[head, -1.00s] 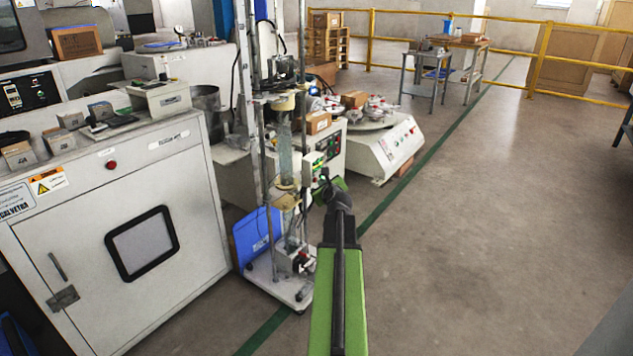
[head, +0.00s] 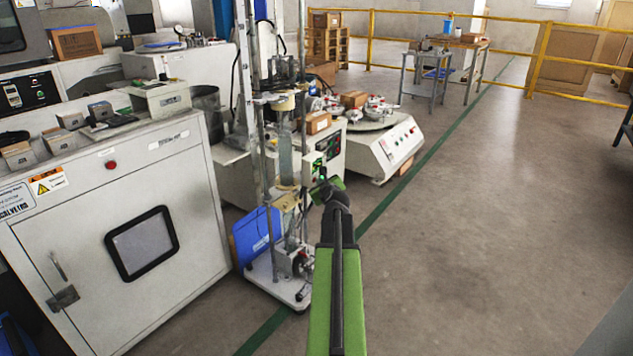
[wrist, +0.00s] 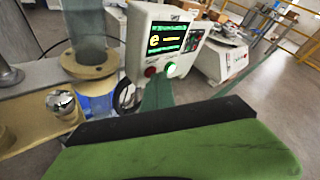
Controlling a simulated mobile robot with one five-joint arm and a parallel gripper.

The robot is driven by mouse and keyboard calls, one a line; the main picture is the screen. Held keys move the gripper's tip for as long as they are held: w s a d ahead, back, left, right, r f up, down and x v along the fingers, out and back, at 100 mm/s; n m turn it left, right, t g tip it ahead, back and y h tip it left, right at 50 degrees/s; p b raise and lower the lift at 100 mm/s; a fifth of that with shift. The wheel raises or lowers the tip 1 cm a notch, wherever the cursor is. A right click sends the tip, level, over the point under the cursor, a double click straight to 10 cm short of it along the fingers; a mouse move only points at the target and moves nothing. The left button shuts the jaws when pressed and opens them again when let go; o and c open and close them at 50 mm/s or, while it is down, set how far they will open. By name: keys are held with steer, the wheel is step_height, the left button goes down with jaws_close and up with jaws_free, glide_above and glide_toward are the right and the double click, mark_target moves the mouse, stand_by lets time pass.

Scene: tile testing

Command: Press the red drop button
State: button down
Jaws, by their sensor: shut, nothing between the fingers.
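The red button (wrist: 150,71) is on the front of a white control box (wrist: 190,52), below its lit display (wrist: 168,40). A glowing green button (wrist: 170,69) sits just right of it. In the head view the box (head: 314,166) is mounted on the tall test rig, and the red button is too small to make out. My gripper (head: 326,189) is shut and empty, in front of the box and slightly below and right of it in the picture. In the wrist view its green and black body fills the bottom. I see no contact with the button.
The rig's metal posts and clear tube (head: 286,155) stand close left of my gripper. A large white cabinet (head: 130,235) is at the left. A white turntable machine (head: 395,150) stands behind. The floor (head: 480,230) to the right is clear.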

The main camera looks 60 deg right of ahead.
steer(key=shift+s, duration=0.1)
stand_by(0.3)
steer(key=shift+s, duration=0.75)
steer(key=s, duration=0.5)
stand_by(0.8)
